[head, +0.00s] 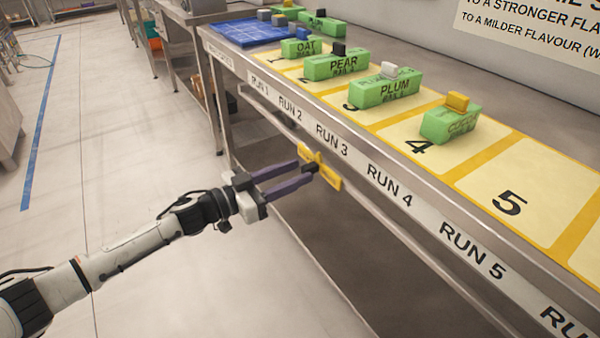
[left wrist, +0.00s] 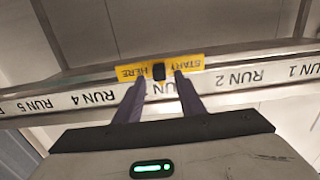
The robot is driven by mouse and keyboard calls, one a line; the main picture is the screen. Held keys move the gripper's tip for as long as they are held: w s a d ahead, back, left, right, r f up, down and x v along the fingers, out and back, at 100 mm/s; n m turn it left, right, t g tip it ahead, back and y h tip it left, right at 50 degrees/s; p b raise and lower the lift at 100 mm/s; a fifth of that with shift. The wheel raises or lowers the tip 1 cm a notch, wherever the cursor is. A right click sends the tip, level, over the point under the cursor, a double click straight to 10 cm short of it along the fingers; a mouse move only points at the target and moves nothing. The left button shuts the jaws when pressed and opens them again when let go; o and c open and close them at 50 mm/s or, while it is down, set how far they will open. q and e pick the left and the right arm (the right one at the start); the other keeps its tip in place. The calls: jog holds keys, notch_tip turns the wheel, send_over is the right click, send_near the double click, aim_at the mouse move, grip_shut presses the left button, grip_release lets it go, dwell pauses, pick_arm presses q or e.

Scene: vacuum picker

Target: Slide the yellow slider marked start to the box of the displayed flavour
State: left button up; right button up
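The yellow slider (head: 331,181) sits on the rail along the bench front, below the RUN 3 label in the head view. It reads START HERE in the left wrist view (left wrist: 190,64) and has a small black knob (left wrist: 158,70) at its middle. My left gripper (head: 308,167) is open, its two dark fingers spread on either side of the knob with gaps showing. Whether either finger touches the slider, I cannot tell. Green boxes stand on numbered yellow mats: OAT (head: 301,48), PEAR (head: 336,66), PLUM (head: 385,91) and one with blurred lettering (head: 450,124) near 4.
The label strip (head: 395,193) runs along the bench edge above the rail (head: 376,217). Mat 5 (head: 520,190) is bare. A blue tray (head: 245,31) lies at the far end. A wall sign (head: 535,25) is partly cut off.

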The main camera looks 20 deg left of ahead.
pick_arm(q)
jog(key=shift+x, duration=0.9)
grip_shut()
